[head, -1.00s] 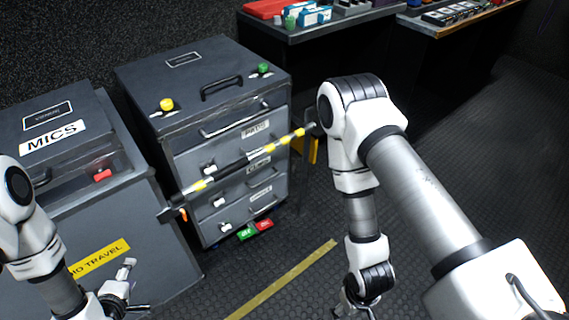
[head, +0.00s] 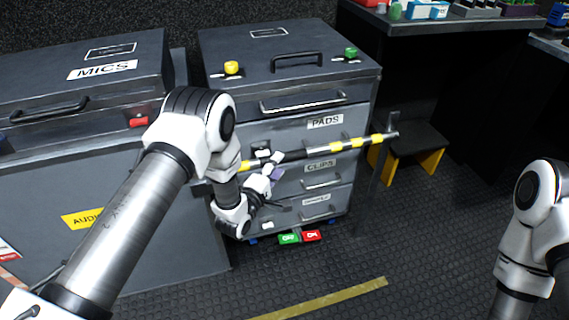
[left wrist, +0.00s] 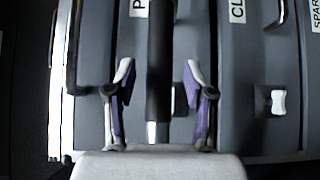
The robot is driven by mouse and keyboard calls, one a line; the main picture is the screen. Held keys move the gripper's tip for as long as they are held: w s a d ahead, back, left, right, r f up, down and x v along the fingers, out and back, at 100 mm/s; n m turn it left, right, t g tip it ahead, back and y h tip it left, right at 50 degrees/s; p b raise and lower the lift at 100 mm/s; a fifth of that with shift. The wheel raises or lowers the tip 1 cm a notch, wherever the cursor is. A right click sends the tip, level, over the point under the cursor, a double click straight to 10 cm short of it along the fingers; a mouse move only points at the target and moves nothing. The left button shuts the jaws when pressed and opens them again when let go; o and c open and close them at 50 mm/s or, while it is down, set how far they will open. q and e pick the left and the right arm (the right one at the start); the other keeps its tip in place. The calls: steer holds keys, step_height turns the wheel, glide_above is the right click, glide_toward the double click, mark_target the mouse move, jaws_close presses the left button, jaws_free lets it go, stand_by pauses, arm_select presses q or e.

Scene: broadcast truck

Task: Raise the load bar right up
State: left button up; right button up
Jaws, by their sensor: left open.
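The load bar (head: 345,145) is a black rod with yellow and white bands. It runs nearly level across the front of the drawer chest, between the PADS and CLIPS labels, and its right end meets a dark upright post. My left gripper (head: 272,177) is at the bar's left part, hiding some of it. In the left wrist view, my left gripper (left wrist: 160,100) is open, with one purple-padded finger on each side of the load bar (left wrist: 159,60). I cannot tell how deep the bar sits between them. My right gripper is out of view.
The drawer chest (head: 290,90) has yellow and green knobs and a handle on top. A MICS case (head: 70,105) stands at left. Green and red tags (head: 300,237) are near the chest's foot. A stool with yellow legs (head: 420,140) stands right.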

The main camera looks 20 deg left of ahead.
arm_select(q)
steer(key=w, duration=0.3)
steer(key=shift+w+d, duration=0.1)
steer(key=shift+d, duration=0.1)
jaws_close()
